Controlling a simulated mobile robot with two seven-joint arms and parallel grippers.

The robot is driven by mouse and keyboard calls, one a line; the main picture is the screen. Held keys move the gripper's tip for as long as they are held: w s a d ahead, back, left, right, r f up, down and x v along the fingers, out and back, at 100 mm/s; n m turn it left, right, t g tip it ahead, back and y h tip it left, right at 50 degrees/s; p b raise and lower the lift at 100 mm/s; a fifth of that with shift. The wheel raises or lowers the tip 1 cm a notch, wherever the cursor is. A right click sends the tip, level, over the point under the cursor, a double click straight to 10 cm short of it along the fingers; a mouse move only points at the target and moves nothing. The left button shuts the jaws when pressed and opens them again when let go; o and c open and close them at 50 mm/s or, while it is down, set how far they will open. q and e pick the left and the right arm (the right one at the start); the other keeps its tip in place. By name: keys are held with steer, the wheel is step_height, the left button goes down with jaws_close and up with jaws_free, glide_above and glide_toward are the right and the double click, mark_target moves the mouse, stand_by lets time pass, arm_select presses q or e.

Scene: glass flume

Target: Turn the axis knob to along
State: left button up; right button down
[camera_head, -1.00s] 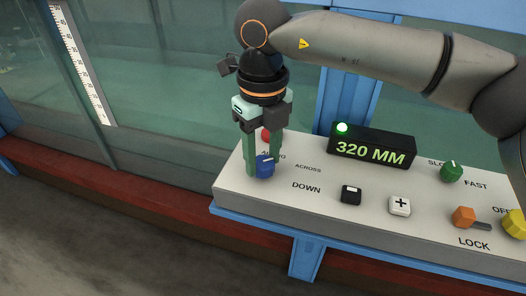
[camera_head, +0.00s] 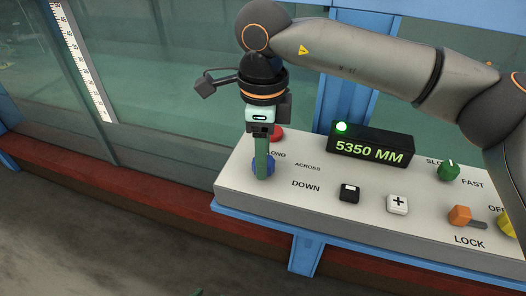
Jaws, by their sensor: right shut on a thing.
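The blue axis knob (camera_head: 270,167) sits at the left end of the pale control panel, below the partly covered ALONG label and left of ACROSS. My right gripper (camera_head: 263,172) points down with its green fingers shut on the knob. I see the fingers edge-on, one in front of the other. The near finger covers the middle of the knob, so its pointer mark is hidden. A small green tip (camera_head: 198,293) at the bottom edge looks like my left gripper; too little of it shows to tell its state.
A red button (camera_head: 277,133) is just behind the gripper. A black display (camera_head: 371,145) reads 5350 MM with a green lamp lit. Black (camera_head: 349,193) and white (camera_head: 397,204) buttons, a green knob (camera_head: 448,170) and an orange lock lever (camera_head: 460,215) lie to the right.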

steer(key=shift+n, duration=0.4)
steer(key=shift+c, duration=1.8)
jaws_free()
step_height(320, 180, up, 12)
steer(key=p, duration=0.1)
steer(key=shift+r, duration=0.2)
steer(key=shift+s, duration=0.1)
